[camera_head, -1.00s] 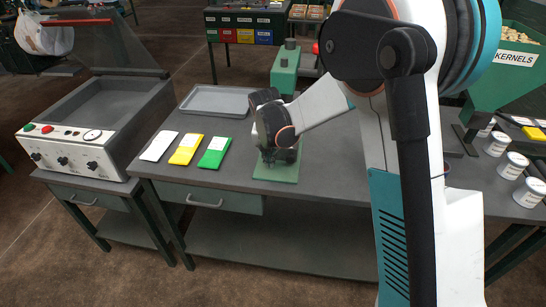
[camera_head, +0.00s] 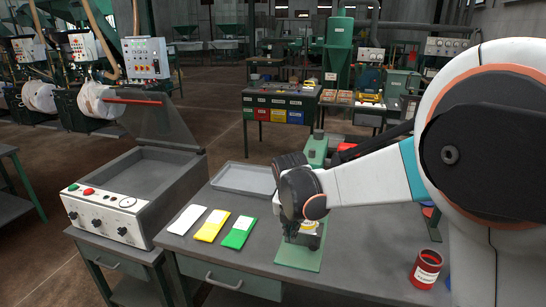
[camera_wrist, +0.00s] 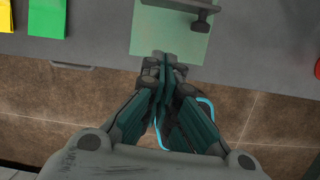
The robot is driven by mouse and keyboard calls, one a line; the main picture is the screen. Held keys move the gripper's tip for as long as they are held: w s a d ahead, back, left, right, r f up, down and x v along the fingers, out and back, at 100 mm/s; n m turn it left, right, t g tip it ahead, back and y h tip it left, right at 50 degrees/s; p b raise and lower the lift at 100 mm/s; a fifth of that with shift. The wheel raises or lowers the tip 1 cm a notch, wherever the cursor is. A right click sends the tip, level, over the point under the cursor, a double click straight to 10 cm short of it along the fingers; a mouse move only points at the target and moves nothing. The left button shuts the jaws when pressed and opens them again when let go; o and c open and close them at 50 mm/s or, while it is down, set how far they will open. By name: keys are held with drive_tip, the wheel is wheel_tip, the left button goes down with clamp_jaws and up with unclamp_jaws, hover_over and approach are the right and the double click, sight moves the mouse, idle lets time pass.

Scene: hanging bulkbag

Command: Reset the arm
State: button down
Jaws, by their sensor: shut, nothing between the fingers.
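My arm reaches in from the right of the head view, with its white link level and its dark wrist bent down. My gripper (camera_head: 300,238) points down in front of a green press (camera_head: 316,150), over or near its green base plate (camera_head: 298,256). In the wrist view my gripper (camera_wrist: 165,62) is shut, with its fingers together and nothing between them. Its tips overlap the near edge of the green plate (camera_wrist: 170,35) in that picture. I cannot tell its height above the plate.
White, yellow (camera_head: 212,225) and green (camera_head: 238,232) packets lie left of the gripper. A grey tray (camera_head: 243,179) lies behind them. A lidded machine (camera_head: 110,205) stands at left, and a red can (camera_head: 426,270) at right. The table front (camera_head: 345,275) is clear.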

drive_tip(key=s+d+r+m+t, duration=0.1)
drive_tip(key=s+d+r+m, duration=0.35)
drive_tip(key=s+m, duration=0.2)
drive_tip(key=s+d+r+m+t, duration=0.1)
drive_tip(key=s+d+r+m, duration=0.2)
drive_tip(key=s+r+m, duration=0.4)
drive_tip(key=s+d+f+m+t, duration=0.1)
drive_tip(key=s+d+m, duration=0.4)
drive_tip(key=s+m, duration=0.8)
drive_tip(key=m+t, duration=0.1)
drive_tip(key=m, duration=0.4)
drive_tip(key=shift+s+f+t+y, duration=0.15)
drive_tip(key=shift+s+t+y, duration=0.15)
drive_tip(key=shift+s+y, duration=0.1)
